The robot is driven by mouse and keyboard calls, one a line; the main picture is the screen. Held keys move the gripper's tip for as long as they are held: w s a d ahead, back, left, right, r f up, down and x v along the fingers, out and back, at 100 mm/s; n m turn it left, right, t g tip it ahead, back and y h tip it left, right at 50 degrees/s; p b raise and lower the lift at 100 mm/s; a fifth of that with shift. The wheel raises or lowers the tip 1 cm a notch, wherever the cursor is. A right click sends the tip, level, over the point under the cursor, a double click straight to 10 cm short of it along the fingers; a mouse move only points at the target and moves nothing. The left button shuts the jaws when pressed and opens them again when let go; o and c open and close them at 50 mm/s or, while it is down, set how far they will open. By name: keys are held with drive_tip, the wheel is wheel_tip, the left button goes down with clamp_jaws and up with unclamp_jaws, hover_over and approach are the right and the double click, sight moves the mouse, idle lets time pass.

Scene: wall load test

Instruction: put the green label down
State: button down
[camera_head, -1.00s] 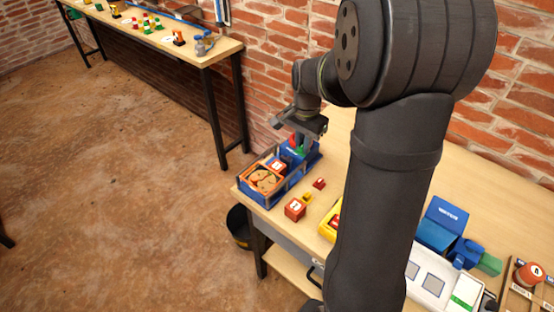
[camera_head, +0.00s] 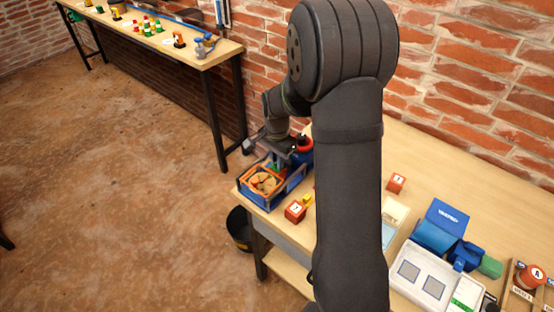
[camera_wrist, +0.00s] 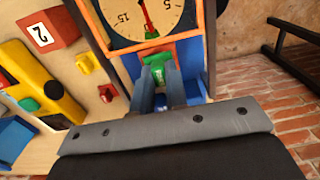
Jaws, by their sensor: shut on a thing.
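My gripper (camera_wrist: 160,82) is shut on the green label (camera_wrist: 157,63), a small green piece between the fingertips in the wrist view. The gripper is over the blue tray (camera_wrist: 190,55), close to an orange-framed dial (camera_wrist: 138,20) with numbers on it. In the head view my gripper (camera_head: 279,164) is at the far end of the blue tray (camera_head: 262,203), beside the dial (camera_head: 264,184). Whether the label touches anything below it, I cannot tell.
A red numbered cube (camera_head: 295,211) and a small yellow piece (camera_head: 307,199) lie right of the tray. A yellow holder (camera_wrist: 32,80) shows in the wrist view. A black bucket (camera_head: 239,228) stands below the table edge. My arm hides the middle of the table.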

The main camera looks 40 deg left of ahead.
drive_tip(key=shift+f, duration=0.15)
drive_tip(key=c, duration=1.4)
unclamp_jaws()
drive_tip(key=shift+c, duration=0.2)
wheel_tip(320, 180, up, 12)
wheel_tip(320, 180, down, 12)
drive_tip(key=shift+r, duration=1.7)
